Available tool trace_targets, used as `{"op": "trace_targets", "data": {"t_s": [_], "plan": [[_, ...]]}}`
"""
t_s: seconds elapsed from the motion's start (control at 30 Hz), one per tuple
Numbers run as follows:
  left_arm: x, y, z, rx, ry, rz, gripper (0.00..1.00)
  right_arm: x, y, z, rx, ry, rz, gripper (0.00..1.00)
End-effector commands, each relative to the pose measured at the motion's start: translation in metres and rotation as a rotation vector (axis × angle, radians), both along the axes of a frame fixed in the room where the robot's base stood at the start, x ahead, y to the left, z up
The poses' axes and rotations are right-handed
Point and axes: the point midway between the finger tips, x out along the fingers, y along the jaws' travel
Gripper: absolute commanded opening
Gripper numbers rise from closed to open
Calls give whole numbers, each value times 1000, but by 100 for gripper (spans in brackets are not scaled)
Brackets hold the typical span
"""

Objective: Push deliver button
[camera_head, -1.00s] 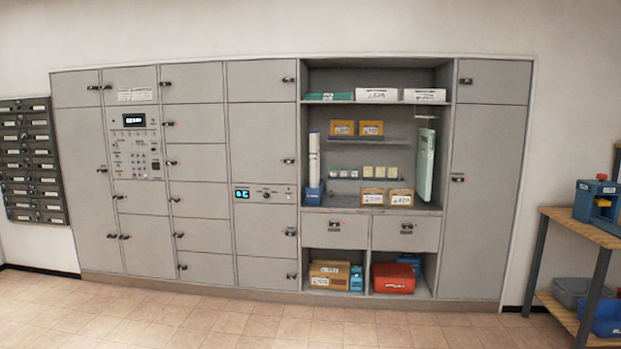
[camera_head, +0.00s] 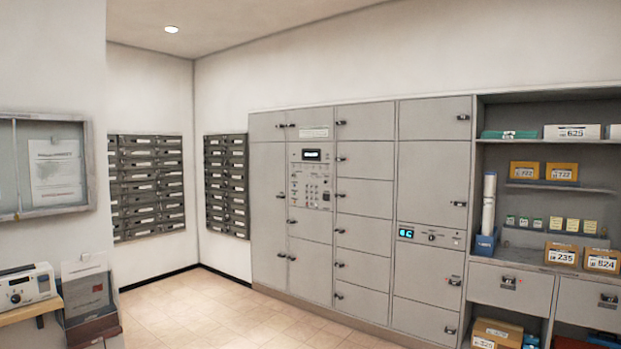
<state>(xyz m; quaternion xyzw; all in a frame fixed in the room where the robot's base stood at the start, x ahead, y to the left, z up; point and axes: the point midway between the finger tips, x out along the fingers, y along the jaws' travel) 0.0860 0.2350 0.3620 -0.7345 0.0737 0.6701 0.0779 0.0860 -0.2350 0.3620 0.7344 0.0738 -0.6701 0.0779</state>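The grey parcel locker wall (camera_head: 365,215) fills the middle and right of the head view. Its control panel (camera_head: 311,180) has a small lit display (camera_head: 312,155) at the top and rows of small keys and buttons below. A second, smaller panel (camera_head: 431,236) with a blue lit display and a dark knob sits lower, further right. No button label can be read at this size, so I cannot tell which one is the deliver button. Neither of my grippers is in view.
Dark mailbox banks hang on the left wall (camera_head: 147,185) and back wall (camera_head: 227,185). A notice board (camera_head: 45,165) is at the left. Below it, a white device (camera_head: 27,287) stands on a wooden surface. Open shelves (camera_head: 560,188) hold parcels at the right. The tiled floor (camera_head: 190,310) before the lockers looks clear.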

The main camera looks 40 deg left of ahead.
Motion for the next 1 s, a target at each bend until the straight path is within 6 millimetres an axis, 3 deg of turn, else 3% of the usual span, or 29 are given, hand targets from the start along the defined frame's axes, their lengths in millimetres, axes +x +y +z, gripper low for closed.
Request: {"op": "trace_targets", "data": {"t_s": [0.03,0.2,0.23,1.0], "plan": [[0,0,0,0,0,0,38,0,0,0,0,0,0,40],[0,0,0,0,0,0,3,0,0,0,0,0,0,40],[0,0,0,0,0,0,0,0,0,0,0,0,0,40],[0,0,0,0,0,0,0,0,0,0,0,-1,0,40]]}}
